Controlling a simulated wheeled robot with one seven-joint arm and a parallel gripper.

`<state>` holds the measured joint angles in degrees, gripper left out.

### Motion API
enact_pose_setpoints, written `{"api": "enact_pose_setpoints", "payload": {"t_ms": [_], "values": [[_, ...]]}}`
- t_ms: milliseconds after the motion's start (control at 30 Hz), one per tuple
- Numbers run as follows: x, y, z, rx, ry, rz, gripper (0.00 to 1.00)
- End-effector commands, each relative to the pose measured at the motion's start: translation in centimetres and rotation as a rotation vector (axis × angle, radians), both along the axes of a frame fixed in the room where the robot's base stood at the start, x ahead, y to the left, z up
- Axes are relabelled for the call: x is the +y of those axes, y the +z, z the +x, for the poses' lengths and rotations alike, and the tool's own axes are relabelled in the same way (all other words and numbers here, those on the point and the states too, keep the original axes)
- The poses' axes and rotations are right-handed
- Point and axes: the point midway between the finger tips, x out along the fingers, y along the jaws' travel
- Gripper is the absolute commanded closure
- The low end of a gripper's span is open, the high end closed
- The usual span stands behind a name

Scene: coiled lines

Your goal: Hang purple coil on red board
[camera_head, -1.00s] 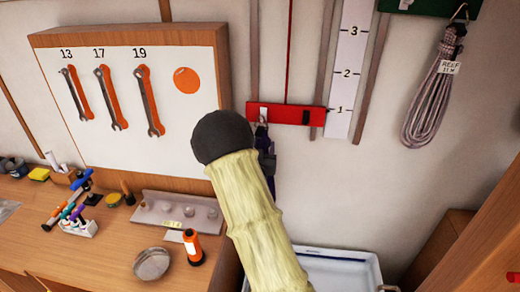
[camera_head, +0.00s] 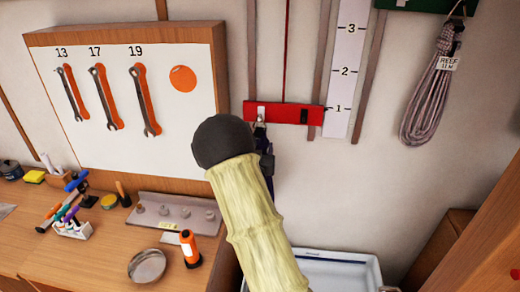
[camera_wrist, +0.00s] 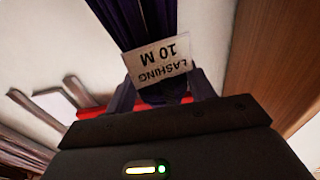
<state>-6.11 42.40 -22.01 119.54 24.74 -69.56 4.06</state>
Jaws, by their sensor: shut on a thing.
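The red board (camera_head: 290,114) is fixed to the wall in the head view, with a pale metal hook (camera_head: 261,117) at its left end and a dark fitting at its right. The dark purple coil (camera_wrist: 135,25), tagged "LASHING 10 M" (camera_wrist: 157,62), is between my gripper's fingers (camera_wrist: 163,92) in the wrist view. In the head view my arm hides most of the gripper and coil. A dark sliver of the coil (camera_head: 262,140) shows just under the hook. I cannot tell whether its loop is on the hook. Red of the board shows behind the fingers in the wrist view.
A grey coil (camera_head: 430,92) hangs from a green board (camera_head: 430,5) at right. A wrench panel (camera_head: 105,150) is at left above a bench (camera_head: 95,255) with tools. A white tray (camera_head: 340,270) lies below.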

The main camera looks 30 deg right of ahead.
Motion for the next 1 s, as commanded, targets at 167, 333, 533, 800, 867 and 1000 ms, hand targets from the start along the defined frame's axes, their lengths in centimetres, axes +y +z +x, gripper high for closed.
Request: {"api": "enact_pose_setpoints", "payload": {"t_ms": [167, 333, 533, 800, 867, 1000], "values": [[0.1, 0.2, 0.1, -0.004, 0.001, -0.001, 0.36], [0.0, 0.1, 0.0, -0.003, 0.001, -0.001, 0.21], [0.0, -0.1, -0.1, 0.002, -0.001, 0.001, 0.21], [1.2, -0.3, -1.9, -0.001, 0.0, 0.001, 0.21], [1.8, -0.5, -2.7, -0.001, 0.0, 0.001, 0.21], [3.3, -0.7, -5.0, -0.001, 0.001, 0.0, 0.21]]}}
